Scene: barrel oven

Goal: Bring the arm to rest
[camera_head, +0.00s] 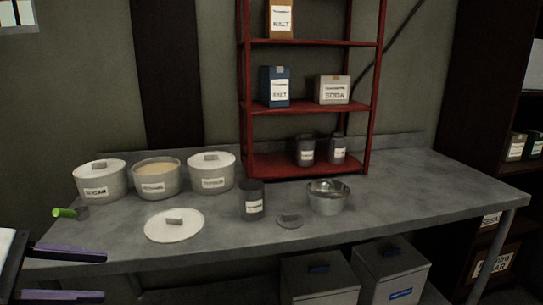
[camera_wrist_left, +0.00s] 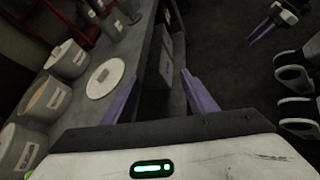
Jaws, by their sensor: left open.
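My left gripper (camera_head: 104,277) comes in at the lower left of the head view, in front of the table's front edge. Its two purple-sided fingers are apart with nothing between them. In the left wrist view the same gripper (camera_wrist_left: 158,88) shows its fingers spread, with the table edge and dark floor beyond. My right gripper (camera_wrist_left: 262,30) seems to show small at the upper right of the wrist view; its jaw state is unclear. It is not in the head view.
The grey table (camera_head: 370,205) holds labelled pots, including an open one (camera_head: 156,180), a white lid (camera_head: 174,224), a dark canister (camera_head: 251,201), a metal bowl (camera_head: 328,199) and a green-handled tool (camera_head: 66,212). A red shelf (camera_head: 310,108) stands behind. Bins (camera_head: 320,280) sit below.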

